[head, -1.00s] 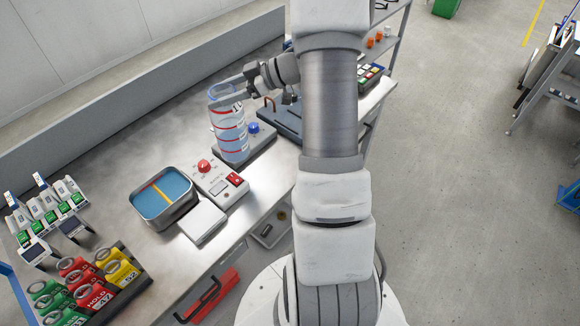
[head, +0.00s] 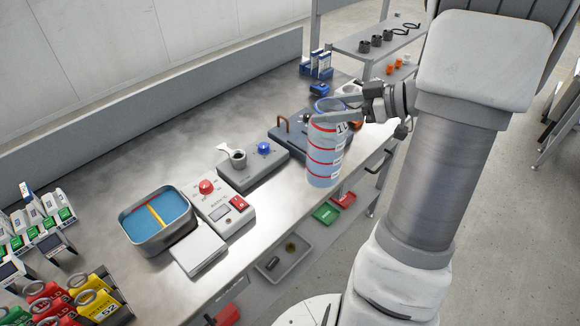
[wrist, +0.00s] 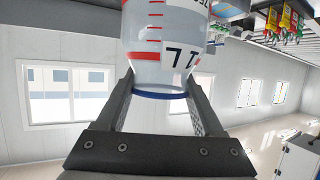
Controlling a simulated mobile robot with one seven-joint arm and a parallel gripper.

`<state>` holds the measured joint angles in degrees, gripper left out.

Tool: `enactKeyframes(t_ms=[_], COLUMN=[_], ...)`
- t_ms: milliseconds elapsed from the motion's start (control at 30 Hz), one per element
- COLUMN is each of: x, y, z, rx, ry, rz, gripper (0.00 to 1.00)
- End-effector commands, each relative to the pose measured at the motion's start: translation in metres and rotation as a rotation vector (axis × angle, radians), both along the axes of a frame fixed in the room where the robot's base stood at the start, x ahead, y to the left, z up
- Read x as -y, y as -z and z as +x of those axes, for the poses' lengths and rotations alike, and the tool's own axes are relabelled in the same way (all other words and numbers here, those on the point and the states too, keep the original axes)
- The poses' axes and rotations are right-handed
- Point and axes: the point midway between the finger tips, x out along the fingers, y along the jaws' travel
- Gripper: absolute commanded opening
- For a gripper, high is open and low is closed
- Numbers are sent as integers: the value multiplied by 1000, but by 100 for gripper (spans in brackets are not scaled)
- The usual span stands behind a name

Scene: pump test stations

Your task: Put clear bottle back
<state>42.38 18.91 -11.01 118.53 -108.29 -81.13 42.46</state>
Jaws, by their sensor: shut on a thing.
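The clear bottle (head: 325,160) is a tall see-through cylinder with red rings and a blue tint. My gripper (head: 345,115) is shut on it near its top, coming from the right. The bottle looks upright in the head view, in front of the dark plate with a copper-coloured handle; whether its base touches anything I cannot tell.
Further left are a red-knobbed control box (head: 206,187), a blue-filled tray (head: 158,218) and a white block (head: 198,250). Red and green bins (head: 326,213) lie below the bench edge.

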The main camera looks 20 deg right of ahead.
Motion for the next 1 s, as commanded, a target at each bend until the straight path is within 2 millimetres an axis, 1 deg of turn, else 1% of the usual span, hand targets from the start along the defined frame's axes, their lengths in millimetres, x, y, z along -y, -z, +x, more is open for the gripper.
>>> enactKeyframes(t_ms=[233,400,533,633,767,1000], x=[-27,-51,-64,-69,-70,-70], y=[26,48,59,64,69,102], z=[31,59,75,81,84,84], rx=[-1,-1,0,0,0,-2], ry=[-4,-6,-3,-2,0,0], rz=[3,2,2,1,1,3], gripper=[0,0,0,0,0,0])
